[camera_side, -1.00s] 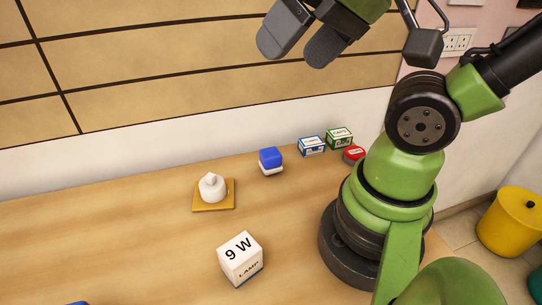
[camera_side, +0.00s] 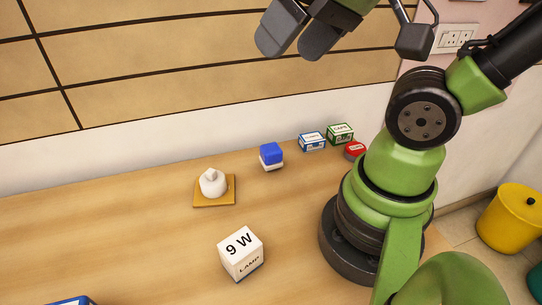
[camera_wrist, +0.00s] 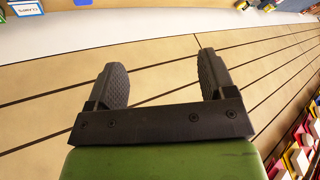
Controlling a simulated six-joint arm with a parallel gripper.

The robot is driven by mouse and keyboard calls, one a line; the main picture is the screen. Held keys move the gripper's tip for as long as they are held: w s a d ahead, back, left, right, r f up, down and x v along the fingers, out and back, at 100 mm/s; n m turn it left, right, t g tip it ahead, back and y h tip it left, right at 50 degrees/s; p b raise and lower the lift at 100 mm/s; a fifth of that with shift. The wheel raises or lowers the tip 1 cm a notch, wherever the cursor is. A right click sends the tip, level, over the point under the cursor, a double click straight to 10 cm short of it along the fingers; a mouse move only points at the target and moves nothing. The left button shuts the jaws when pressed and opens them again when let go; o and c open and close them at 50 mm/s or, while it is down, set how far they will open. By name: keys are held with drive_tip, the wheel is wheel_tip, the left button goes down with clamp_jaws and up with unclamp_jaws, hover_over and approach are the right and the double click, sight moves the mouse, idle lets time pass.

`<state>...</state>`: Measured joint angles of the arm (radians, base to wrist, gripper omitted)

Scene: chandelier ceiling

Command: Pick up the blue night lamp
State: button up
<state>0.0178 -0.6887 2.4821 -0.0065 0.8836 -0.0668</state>
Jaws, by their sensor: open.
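The blue night lamp, which I take to be the small block with a blue top and white base (camera_side: 271,155), stands upright on the wooden table towards the wall in the side view. My gripper (camera_side: 298,48) is high above the table at the top of the side view, well clear of the lamp. In the wrist view my gripper (camera_wrist: 163,66) has its two dark fingers wide apart with nothing between them. The wrist view faces mostly the tan panelled wall, and I cannot make out the lamp there for sure.
A white lamp-like piece (camera_side: 212,184) sits on an orange square base (camera_side: 214,203). A white "9 W LAMP" box (camera_side: 240,254) stands nearer. A blue-marked box (camera_side: 312,141), a green-marked box (camera_side: 340,133) and a red item (camera_side: 355,151) stand near my base. Another box (camera_side: 70,301) shows at the bottom left.

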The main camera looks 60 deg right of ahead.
drive_tip(key=w+d+f+n+g, duration=0.2)
drive_tip(key=w+d+f+n, duration=0.1)
drive_tip(key=f, duration=0.3)
drive_tip(key=w+d+f+n+g+h, duration=0.1)
drive_tip(key=w+d+f+n+g, duration=0.1)
drive_tip(key=d+f+n, duration=0.3)
drive_tip(key=w+d+f+n+g, duration=0.3)
drive_tip(key=w+d+f+n, duration=0.1)
drive_tip(key=f, duration=0.3)
drive_tip(key=shift+w+n+h, duration=0.2)
drive_tip(key=shift+n+h, duration=0.2)
drive_tip(key=shift+n, duration=0.1)
hover_over(271, 147)
wheel_tip(271, 147, down, 4)
drive_tip(key=shift+s+a+f, duration=0.15)
drive_tip(key=shift+f, duration=2.95)
drive_tip(key=c, duration=1)
